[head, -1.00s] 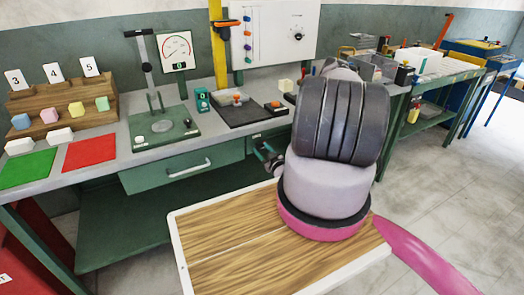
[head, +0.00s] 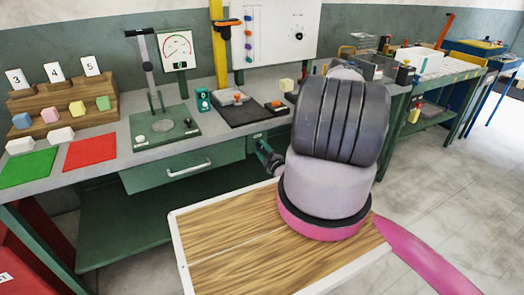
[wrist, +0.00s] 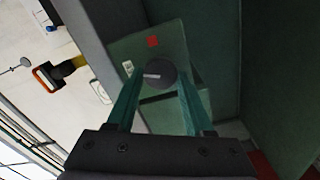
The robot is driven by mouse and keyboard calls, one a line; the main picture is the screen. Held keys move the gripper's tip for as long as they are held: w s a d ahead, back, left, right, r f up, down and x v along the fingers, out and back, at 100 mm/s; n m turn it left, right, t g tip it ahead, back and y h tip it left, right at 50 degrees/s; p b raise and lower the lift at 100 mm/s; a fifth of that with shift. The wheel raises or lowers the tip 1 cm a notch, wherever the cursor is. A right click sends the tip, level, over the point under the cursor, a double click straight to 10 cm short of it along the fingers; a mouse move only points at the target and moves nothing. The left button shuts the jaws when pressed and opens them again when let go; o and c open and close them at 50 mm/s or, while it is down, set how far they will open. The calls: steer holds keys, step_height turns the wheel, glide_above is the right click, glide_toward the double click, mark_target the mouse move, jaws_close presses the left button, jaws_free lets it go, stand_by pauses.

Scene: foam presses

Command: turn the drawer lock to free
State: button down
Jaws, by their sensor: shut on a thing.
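The drawer lock is a dark round knob (wrist: 162,74) on a green panel in the wrist view. A short pale mark on it points left in that view, toward the side of a small white label (wrist: 128,68). The drawer looks closed. My arm hides part of the lock area.
On the bench (head: 100,164) are a green mat (head: 28,167), a red mat (head: 90,151), a press (head: 158,130) and a dark tray (head: 240,112). A lower shelf (head: 120,225) lies under the drawer. The floor at right is clear.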

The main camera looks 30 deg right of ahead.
steer(key=shift+s+f+n, duration=0.1)
steer(key=shift+f+n, duration=0.1)
steer(key=shift+n, duration=2)
steer(key=shift+c, duration=1.5)
jaws_free()
